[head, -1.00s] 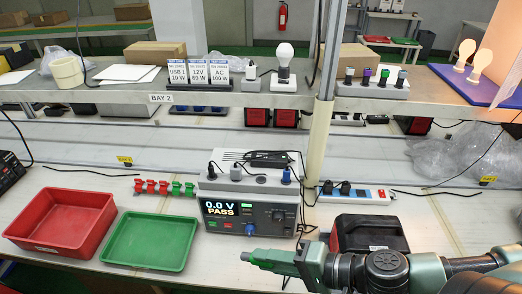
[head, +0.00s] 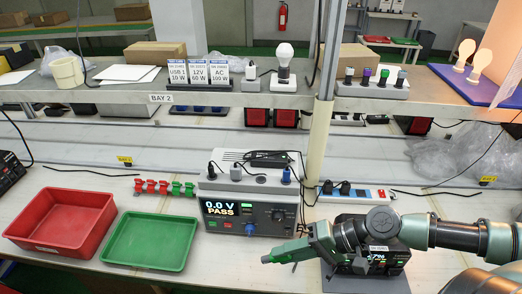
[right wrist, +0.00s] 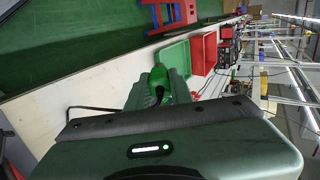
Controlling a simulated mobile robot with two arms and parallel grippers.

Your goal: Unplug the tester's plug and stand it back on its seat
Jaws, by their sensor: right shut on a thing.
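The tester (head: 248,212) stands on the bench and its screen reads 0.0 V PASS. On top of it a grey seat strip (head: 262,185) holds a black plug (head: 212,171) at the left and a blue plug (head: 286,175) at the right. My right gripper (head: 280,255) is in front of the tester at its lower right, level and pointing left. It is shut on a bright green plug, seen between the fingers in the right wrist view (right wrist: 158,78). A dark part and a black cable show beside it. The fingers hide most of the plug in the head view.
A green tray (head: 150,241) and a red tray (head: 60,221) lie left of the tester. A black device (head: 372,262) stands under my right forearm. The shelf post (head: 319,140) rises right of the tester.

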